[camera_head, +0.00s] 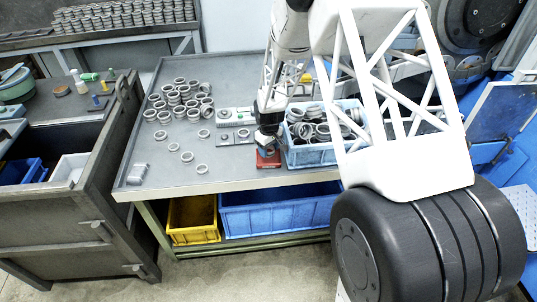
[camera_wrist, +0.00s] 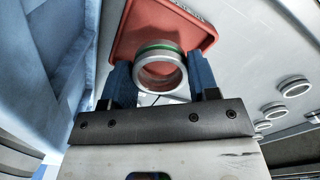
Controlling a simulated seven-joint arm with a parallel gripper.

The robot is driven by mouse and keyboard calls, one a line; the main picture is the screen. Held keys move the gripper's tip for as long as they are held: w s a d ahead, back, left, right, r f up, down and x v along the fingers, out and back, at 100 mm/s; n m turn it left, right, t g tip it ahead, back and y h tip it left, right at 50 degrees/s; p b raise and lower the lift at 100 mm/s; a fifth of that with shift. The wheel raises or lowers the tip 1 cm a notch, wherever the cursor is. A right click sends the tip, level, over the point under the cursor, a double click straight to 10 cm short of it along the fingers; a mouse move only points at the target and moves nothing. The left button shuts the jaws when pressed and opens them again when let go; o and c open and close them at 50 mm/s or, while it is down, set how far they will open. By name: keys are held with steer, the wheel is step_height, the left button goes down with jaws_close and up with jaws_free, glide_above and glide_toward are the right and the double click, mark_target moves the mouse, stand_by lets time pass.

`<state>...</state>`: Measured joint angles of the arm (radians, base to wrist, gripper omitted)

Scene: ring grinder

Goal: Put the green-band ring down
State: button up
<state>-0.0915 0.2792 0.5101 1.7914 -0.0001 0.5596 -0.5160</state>
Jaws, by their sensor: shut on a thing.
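The green-band ring (camera_wrist: 160,49) is a grey metal ring with a green stripe around it. In the wrist view it sits between the two blue fingers of my gripper (camera_wrist: 161,76), which are shut on its sides. A red pad or shallow tray (camera_wrist: 125,38) lies behind the ring; I cannot tell whether the ring touches it. In the head view my gripper (camera_head: 268,146) is low over the red pad (camera_head: 268,161) near the table's front edge, and the ring is mostly hidden there.
A blue crate (camera_head: 308,157) of rings stands close on the pad's right. Several loose rings (camera_head: 180,95) cover the table's left part.

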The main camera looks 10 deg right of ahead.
mark_target(269, 159)
steer(key=shift+w, duration=0.25)
steer(key=shift+f, duration=0.15)
steer(key=shift+f, duration=1.6)
steer(key=shift+f, duration=0.15)
steer(key=o, duration=0.7)
step_height(269, 159, up, 12)
steer(key=shift+r, duration=0.2)
